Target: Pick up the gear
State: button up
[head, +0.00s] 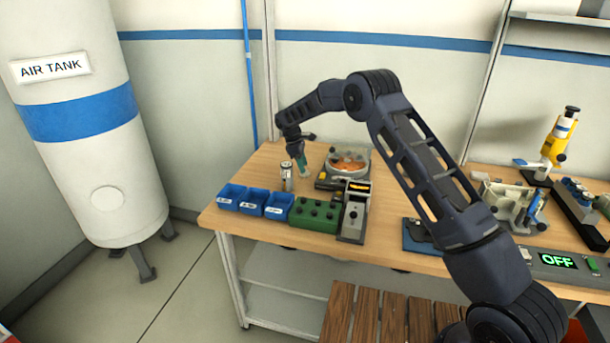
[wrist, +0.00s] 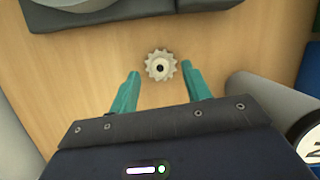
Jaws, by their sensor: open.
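The gear (wrist: 160,65) is a small pale toothed disc with a dark centre hole, lying on the wooden table in the wrist view. My gripper (wrist: 160,76) has two teal fingers spread apart, one on each side of the gear, with the gear just at or past the fingertips. The fingers do not appear to touch it. In the head view my gripper (head: 302,168) points down over the left part of the wooden bench; the gear cannot be made out there.
A silver cylinder (head: 287,177) stands close to my gripper. Blue bins (head: 252,201), a green block (head: 315,214) and a clear round bowl (head: 348,155) with orange contents are also near. The wooden bench (head: 400,238) has bare room in its middle.

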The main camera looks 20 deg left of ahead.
jog(key=shift+x, duration=1.05)
jog(key=shift+c, duration=0.5)
grip_shut()
